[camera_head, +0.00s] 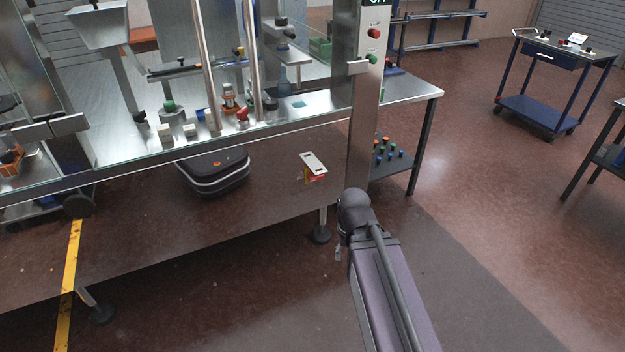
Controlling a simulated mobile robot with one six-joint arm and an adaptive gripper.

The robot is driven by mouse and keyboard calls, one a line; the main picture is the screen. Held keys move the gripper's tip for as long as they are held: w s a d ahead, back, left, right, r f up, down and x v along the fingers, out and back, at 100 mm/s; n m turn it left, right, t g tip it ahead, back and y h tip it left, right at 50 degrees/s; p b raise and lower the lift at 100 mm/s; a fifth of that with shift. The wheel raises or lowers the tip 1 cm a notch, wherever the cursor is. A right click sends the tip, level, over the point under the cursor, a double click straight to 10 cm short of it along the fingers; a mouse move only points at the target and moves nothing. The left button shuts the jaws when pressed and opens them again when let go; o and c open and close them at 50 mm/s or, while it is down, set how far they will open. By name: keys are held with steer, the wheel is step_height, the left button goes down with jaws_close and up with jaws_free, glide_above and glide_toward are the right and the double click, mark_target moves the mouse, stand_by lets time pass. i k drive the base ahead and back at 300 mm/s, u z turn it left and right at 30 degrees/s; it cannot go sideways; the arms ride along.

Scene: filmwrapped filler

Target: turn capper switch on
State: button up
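No label marks the capper switch, so I cannot tell which control it is. A grey upright post (366,120) on the filling machine carries a red button (374,33) and a green button (372,59), below a dark panel with green lettering cut by the top edge. A small red and yellow part (316,176) sits under a pale plate (313,162) below the machine's front edge. My purple arm rises from the bottom, its dark rounded joint just below the post in the picture. My gripper is not visible.
Coloured knobs (388,150) lie on a lower shelf at right. A blue cart (550,85) stands at back right. The floor (470,200) right of the machine is clear.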

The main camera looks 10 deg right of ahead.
mark_target(311, 178)
steer(key=z, duration=0.05)
steer(key=i, duration=1)
steer(key=u, duration=0.05)
